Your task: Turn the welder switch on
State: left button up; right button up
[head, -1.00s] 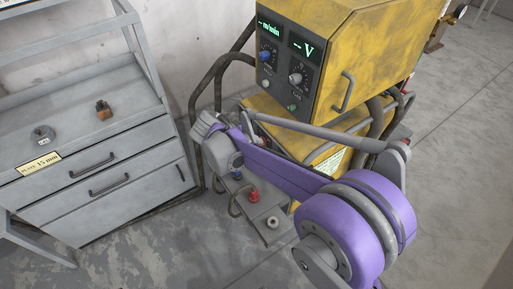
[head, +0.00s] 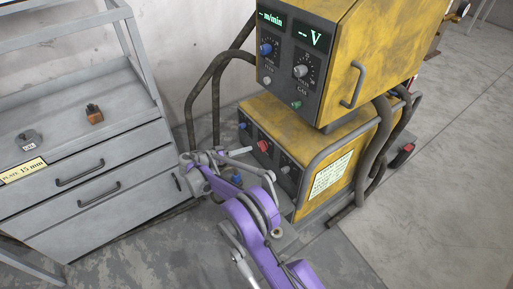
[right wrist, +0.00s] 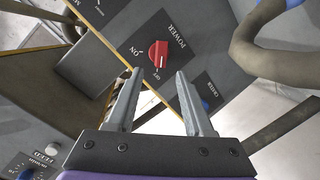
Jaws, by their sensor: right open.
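The yellow welder's lower unit (head: 318,128) has a dark front panel with a red rotary switch (head: 263,145). In the right wrist view, the red switch (right wrist: 158,54) sits on a panel marked POWER, with ON to its left and OFF below. A white mark on its lower part appears to face the OFF side. My right gripper (head: 246,151) is open in front of the panel, just left of the switch in the head view. In the wrist view, its fingertips (right wrist: 159,73) point at the switch, one on each side, with nothing between them. My left gripper is not in view.
The upper yellow unit (head: 375,45) with knobs and displays overhangs the lower panel. Thick dark cables (head: 378,150) hang at its right, and a bent hose (head: 205,80) at its left. A grey drawer cabinet (head: 95,165) stands at left. The floor at right is clear.

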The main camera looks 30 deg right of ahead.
aim_at(260, 145)
jog(key=x, duration=0.7)
jog(key=shift+d+f+b, duration=0.1)
jog(key=shift+d+b, duration=0.1)
jog(key=shift+b, duration=0.1)
grip_shut()
